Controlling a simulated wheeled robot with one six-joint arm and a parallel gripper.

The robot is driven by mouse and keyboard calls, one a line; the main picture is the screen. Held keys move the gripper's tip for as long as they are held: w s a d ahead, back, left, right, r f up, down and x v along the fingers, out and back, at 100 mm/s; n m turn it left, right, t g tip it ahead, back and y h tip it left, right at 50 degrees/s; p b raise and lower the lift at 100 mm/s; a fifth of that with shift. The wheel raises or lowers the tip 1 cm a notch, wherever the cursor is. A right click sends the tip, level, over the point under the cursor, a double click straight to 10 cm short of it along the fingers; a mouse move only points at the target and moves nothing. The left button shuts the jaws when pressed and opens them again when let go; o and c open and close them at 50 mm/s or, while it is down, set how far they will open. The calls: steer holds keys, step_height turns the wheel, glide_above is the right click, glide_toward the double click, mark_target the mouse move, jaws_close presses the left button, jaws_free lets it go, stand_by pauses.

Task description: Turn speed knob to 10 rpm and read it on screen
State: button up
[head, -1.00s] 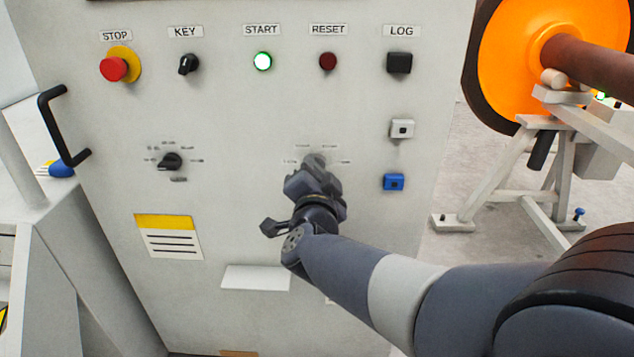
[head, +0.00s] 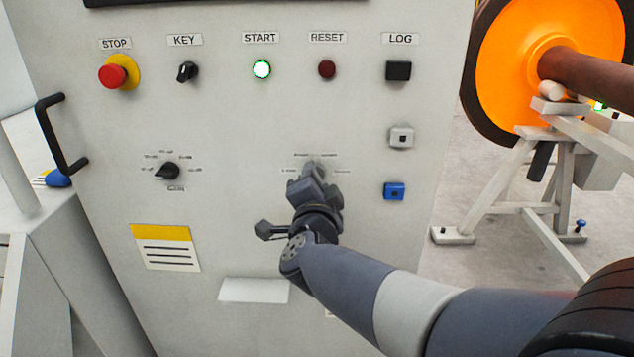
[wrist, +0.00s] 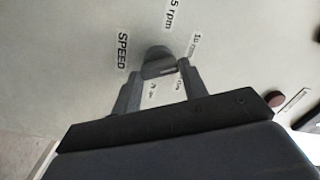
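The dark speed knob (head: 314,168) is on the cabinet front, partly hidden by my gripper (head: 314,182). In the wrist view, the knob (wrist: 158,62) sits just ahead of and between the two fingertips of my gripper (wrist: 158,78). The fingers are apart, with a small gap showing beside the knob; firm contact is not visible. A SPEED label (wrist: 123,52) is left of the knob, a 5 rpm label (wrist: 173,16) above, and a 10 rpm label (wrist: 193,45) at upper right. Of the screen (head: 230,2), only a dark lower edge shows; no reading is visible.
A gain knob (head: 168,171) is left of my gripper. Above are a red stop button (head: 113,75), key switch (head: 187,72), lit green start button (head: 262,69), reset button (head: 327,69) and log button (head: 398,71). A small shelf (head: 254,290) juts out below. An orange wheel (head: 520,70) stands right.

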steer(key=o, duration=0.4)
steer(key=shift+s+a+p, duration=0.2)
steer(key=shift+s+p, duration=0.9)
steer(key=shift+s, duration=4.35)
steer(key=shift+w, duration=0.1)
steer(key=w+b, duration=0.1)
steer(key=w, duration=0.4)
steer(key=w+b, duration=0.1)
steer(key=w, duration=0.4)
steer(key=shift+w+d, duration=0.2)
steer(key=shift+w, duration=0.15)
